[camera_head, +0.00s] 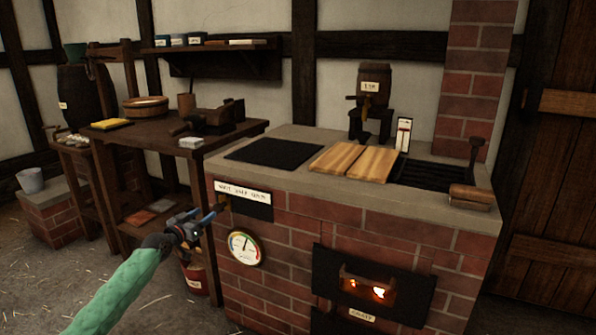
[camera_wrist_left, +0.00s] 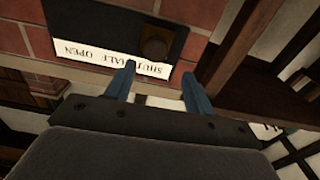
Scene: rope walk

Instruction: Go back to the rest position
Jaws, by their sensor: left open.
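My left gripper (camera_head: 208,213) is in front of the left end of the brick stove, its arm in a green sleeve coming from the lower left. Its two blue fingers are apart and empty. The plate's white label (camera_wrist_left: 120,60) reads SHUT, HALF, OPEN. The knob lies beyond the fingers, not between them. My right gripper is not in view.
The brick stove (camera_head: 290,220) carries a round gauge (camera_head: 245,246), a lit fire opening (camera_head: 368,287), wooden boards (camera_head: 355,160) and a small barrel (camera_head: 373,86). A wooden workbench (camera_head: 160,130) stands at left, with a red bucket (camera_head: 196,280) near its foot. Floor at lower left looks open.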

